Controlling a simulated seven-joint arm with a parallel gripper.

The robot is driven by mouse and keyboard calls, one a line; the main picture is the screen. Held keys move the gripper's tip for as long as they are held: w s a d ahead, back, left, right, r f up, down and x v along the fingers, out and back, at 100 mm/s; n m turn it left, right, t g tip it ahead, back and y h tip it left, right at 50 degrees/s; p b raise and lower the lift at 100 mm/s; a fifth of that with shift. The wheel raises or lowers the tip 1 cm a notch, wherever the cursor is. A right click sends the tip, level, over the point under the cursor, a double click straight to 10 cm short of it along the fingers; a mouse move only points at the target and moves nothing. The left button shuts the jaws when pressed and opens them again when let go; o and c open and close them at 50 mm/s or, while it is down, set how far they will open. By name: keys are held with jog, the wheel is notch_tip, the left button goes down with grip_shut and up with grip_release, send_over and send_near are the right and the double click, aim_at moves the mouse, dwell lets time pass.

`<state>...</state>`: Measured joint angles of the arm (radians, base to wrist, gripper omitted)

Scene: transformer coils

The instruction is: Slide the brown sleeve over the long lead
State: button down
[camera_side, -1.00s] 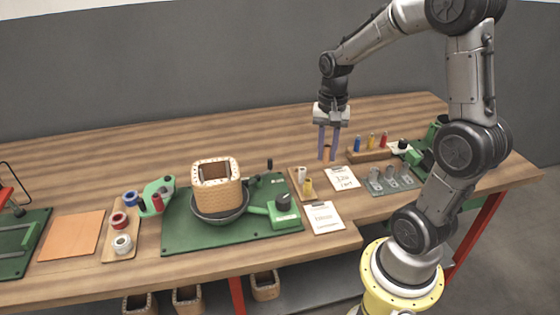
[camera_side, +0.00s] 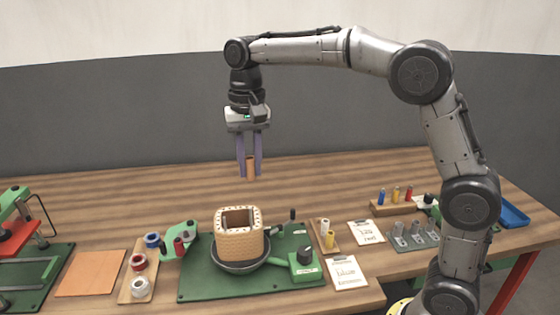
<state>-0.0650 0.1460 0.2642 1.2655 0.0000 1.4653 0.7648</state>
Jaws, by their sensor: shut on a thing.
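My gripper (camera_side: 250,172) points straight down, its two purple fingers shut on the brown sleeve (camera_side: 251,168). The sleeve is a small upright tube, held in the air behind and above the coil. The coil (camera_side: 243,243) is a square, tan, woven-looking body with an open centre, seated on a dark round holder (camera_side: 238,267). I cannot make out the long lead at this size. A small dark upright post (camera_side: 292,215) stands just right of the coil, and I cannot tell what it is.
The coil's holder stands on a green base plate (camera_side: 205,285). To its right are a wooden tray with white and yellow sleeves (camera_side: 326,232) and two labelled cards (camera_side: 346,271). Wire spools (camera_side: 139,262) sit left. The table behind the coil is clear.

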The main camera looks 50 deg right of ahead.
aim_at(249, 180)
jog(key=shift+a+f, duration=0.25)
jog(key=shift+a, duration=0.2)
jog(key=shift+f, duration=2.75)
jog(key=shift+s+f, duration=0.1)
jog(key=shift+f, duration=1.25)
jog(key=shift+f, duration=0.35)
jog(key=shift+f, duration=0.4)
jog(key=shift+f, duration=0.35)
jog(key=shift+f, duration=0.65)
